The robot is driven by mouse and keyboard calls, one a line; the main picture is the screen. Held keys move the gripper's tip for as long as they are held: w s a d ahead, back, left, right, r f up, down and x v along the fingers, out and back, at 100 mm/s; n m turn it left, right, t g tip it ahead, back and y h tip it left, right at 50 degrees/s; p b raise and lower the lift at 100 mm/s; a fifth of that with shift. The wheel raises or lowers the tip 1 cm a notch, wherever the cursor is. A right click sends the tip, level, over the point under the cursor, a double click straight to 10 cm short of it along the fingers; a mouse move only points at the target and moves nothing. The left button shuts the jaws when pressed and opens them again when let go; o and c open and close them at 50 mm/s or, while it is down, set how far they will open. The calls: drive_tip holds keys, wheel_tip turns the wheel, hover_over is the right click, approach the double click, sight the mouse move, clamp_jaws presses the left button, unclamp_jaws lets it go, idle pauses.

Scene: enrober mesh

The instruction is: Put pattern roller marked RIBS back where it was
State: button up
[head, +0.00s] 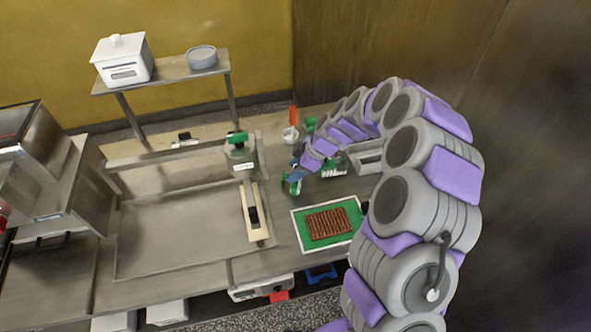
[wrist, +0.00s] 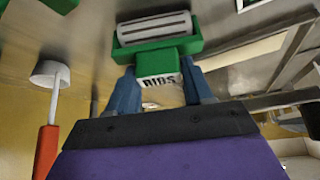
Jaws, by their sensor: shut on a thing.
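The pattern roller marked RIBS (wrist: 157,40) fills the upper middle of the wrist view. It has a pale grey ribbed cylinder in a green frame, with a white block lettered RIBS. My gripper (wrist: 160,88) has its two blue fingers shut on this white block, one on each side. In the head view my gripper (head: 295,172) is above the steel table, left of a green and white item (head: 333,167). The held roller shows there only as small green and blue bits, partly hidden by the fingers. I cannot tell its exact height above the table.
A brown ridged slab (head: 328,223) lies on a green mat (head: 299,236) in front of my gripper. An orange-handled tool with a white cup (head: 289,134) is behind. A green-topped grey device (head: 241,158) stands left. A steel box (head: 366,157) is right. A large steel tray (head: 165,235) lies left.

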drive_tip(key=o, duration=1)
drive_tip(key=shift+s+f, duration=0.45)
drive_tip(key=shift+f, duration=0.1)
drive_tip(key=shift+o, duration=0.2)
drive_tip(key=shift+r+p, duration=0.45)
drive_tip(key=shift+p, duration=0.45)
drive_tip(key=w+p+v, duration=0.1)
drive_tip(key=p+v, duration=0.1)
drive_tip(key=v, duration=1)
drive_tip(key=s+a+r+m, duration=0.2)
drive_tip(key=s+r, duration=0.4)
drive_tip(key=s+d+r+m+g+h, duration=0.1)
drive_tip(key=s+m, duration=0.4)
drive_tip(key=s, duration=0.6)
drive_tip(key=s+d+r+m+h, duration=0.1)
drive_tip(key=s+d+m+h, duration=0.2)
drive_tip(key=s+d, duration=0.3)
drive_tip(key=s+d+r+m+g+h, duration=0.1)
drive_tip(key=s+m, duration=0.5)
drive_tip(key=s, duration=1)
drive_tip(key=d+r+h, duration=0.1)
drive_tip(key=d, duration=0.1)
drive_tip(key=shift+d+m+g, duration=0.3)
drive_tip(key=shift+d, duration=0.05)
drive_tip(key=shift+r, duration=0.1)
